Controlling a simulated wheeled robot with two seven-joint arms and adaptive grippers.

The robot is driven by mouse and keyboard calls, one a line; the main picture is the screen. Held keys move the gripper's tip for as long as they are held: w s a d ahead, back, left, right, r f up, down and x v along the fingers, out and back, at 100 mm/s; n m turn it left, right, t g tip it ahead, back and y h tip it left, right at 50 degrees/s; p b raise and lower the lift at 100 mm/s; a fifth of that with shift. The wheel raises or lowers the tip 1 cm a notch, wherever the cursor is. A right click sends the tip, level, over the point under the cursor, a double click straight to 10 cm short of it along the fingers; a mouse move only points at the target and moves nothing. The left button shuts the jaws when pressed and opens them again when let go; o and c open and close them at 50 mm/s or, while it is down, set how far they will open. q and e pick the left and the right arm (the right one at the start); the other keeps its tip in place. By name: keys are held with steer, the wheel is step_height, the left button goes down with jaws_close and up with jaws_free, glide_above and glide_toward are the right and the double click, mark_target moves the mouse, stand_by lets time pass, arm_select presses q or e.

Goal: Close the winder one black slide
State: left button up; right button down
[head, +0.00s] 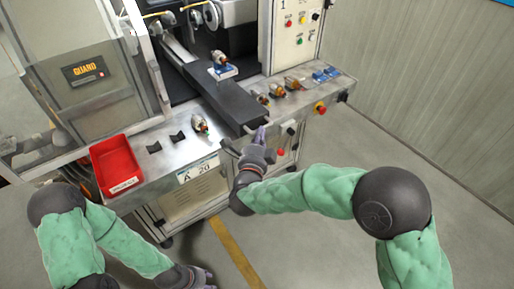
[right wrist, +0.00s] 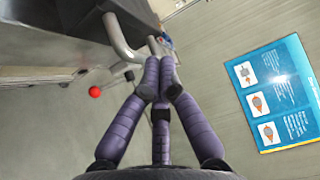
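The winder's long black slide (head: 212,92) is pulled out towards the front, its end at the edge of the bench top. A blue fixture with an armature (head: 222,62) sits on it. A grey tube handle (right wrist: 119,37) is on the slide's front end. My right gripper (head: 262,130) is at this handle. In the right wrist view its purple fingers (right wrist: 160,62) come together on the handle's bar, partly hiding it. My left gripper (head: 196,281) hangs low at the bottom edge, away from the bench; its fingers are too small to read.
A red bin (head: 117,165) stands at the bench's left, below the guard (head: 85,72). Armatures lie left (head: 200,124) and right (head: 277,90) of the slide. A red button (head: 320,108) is at the right corner. The floor in front is clear.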

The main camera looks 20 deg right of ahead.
mark_target(253, 127)
arm_select(q)
steer(key=shift+f, duration=0.35)
arm_select(e)
steer(key=shift+w+a, duration=0.2)
steer(key=shift+w, duration=0.45)
steer(key=shift+w+a, duration=0.25)
steer(key=shift+w, duration=0.45)
steer(key=shift+w+a, duration=0.2)
steer(key=shift+w, duration=0.45)
